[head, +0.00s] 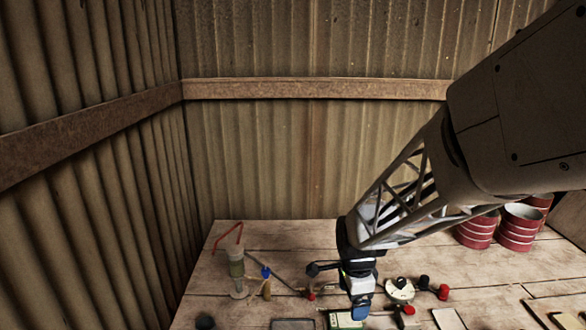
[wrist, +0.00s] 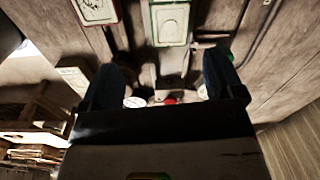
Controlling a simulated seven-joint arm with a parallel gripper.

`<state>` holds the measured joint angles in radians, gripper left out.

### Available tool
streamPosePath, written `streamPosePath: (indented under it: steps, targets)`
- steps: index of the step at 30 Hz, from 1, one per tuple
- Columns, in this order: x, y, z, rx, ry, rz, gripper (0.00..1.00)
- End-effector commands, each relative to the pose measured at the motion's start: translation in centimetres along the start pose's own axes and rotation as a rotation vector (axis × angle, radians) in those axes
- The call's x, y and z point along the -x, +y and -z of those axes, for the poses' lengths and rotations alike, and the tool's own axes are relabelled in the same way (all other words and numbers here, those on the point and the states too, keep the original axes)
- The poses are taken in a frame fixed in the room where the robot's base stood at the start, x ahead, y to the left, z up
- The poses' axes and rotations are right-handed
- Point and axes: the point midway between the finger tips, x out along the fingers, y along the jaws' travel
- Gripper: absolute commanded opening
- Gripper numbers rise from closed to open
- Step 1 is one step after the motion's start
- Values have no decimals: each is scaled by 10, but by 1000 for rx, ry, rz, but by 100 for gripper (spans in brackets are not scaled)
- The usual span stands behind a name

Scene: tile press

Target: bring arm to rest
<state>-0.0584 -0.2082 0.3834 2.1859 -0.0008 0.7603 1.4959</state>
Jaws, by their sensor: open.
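My arm reaches in from the upper right of the head view, and my gripper (head: 360,306) points down over the table (head: 215,283). In the wrist view my gripper (wrist: 163,85) has its two dark blue fingers wide apart with nothing held between them. A green-edged tile (wrist: 170,24) lies beyond the fingertips in the wrist view. In the head view a green-edged piece (head: 345,321) shows just below and beside my gripper, partly hidden by it. I cannot tell whether the fingers touch anything.
Red ringed drums (head: 516,228) stand at the back right. A clear cylinder with a red bent tube (head: 237,270) stands at the left. A round device with dark knobs (head: 399,290) is right of my gripper. A pale tile (head: 448,319) lies at the front. Corrugated walls close the back and left.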

Motion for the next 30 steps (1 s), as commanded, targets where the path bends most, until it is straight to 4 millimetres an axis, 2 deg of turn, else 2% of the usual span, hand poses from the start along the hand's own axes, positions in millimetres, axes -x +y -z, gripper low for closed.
streamPosePath:
  steps: [5,15,24,30]
  targets:
    - [33,26,3,186,7,33,87]
    - [92,92,7,628,45,91,87]
    - [129,155,7,1018,103,129,87]
    - [145,193,6,1248,148,142,87]
